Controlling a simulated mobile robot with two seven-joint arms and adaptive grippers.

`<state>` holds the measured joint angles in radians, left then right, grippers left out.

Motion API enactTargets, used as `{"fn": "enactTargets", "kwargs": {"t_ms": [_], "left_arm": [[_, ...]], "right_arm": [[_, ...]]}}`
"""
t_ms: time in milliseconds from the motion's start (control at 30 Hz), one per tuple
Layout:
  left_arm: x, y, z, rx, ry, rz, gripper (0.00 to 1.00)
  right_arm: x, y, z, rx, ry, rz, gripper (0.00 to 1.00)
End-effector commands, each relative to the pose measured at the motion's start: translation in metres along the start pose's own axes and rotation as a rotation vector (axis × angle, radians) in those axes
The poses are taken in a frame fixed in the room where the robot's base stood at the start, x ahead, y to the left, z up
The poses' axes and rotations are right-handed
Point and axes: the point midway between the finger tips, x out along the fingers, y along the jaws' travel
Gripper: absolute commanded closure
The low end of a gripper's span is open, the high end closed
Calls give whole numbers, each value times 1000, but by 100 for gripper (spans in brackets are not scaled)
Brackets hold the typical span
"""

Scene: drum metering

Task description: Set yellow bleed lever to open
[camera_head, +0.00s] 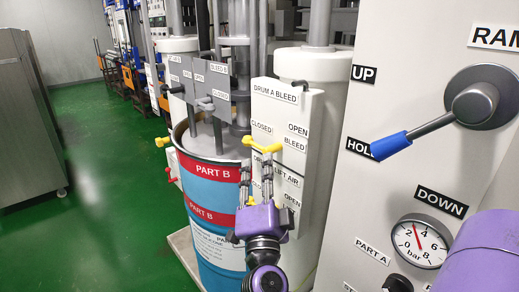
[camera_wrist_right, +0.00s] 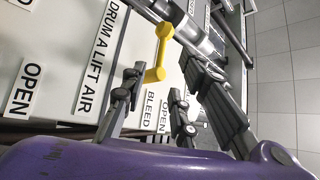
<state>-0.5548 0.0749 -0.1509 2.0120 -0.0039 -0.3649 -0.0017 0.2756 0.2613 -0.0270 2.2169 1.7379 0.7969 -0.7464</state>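The yellow bleed lever (camera_head: 262,147) is on the white drum A bleed panel. It lies nearly level, its left end just below the CLOSED label and its right end beside the BLEED label, below OPEN. It also shows in the right wrist view (camera_wrist_right: 160,55). My right gripper (camera_head: 257,165) is just below the lever with its fingers pointing up. It also shows in the wrist view (camera_wrist_right: 160,88); its fingers are spread, with the lever's near end around the gap between them. I cannot tell whether they touch it. My left gripper is not in view.
A lower yellow lever (camera_head: 251,202) sits by the lift air labels, partly behind my gripper. The blue Part B drum (camera_head: 212,188) stands left of the panel. A big cabinet (camera_head: 340,195) with a blue-handled lever (camera_head: 392,145) and a gauge (camera_head: 421,241) is at right.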

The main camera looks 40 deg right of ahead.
Motion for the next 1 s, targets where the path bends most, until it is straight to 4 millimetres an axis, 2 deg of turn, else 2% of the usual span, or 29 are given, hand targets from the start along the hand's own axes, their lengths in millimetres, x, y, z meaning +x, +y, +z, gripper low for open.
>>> {"fn": "enactTargets", "kwargs": {"t_ms": [267,500,867,1000], "left_arm": [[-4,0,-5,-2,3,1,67],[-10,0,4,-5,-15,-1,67],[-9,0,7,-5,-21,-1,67],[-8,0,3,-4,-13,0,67]], "right_arm": [[42,-3,-1,0,2,-3,72],[70,-1,0,0,0,-2,72],[75,0,0,0,0,0,74],[75,0,0,0,0,0,92]]}}
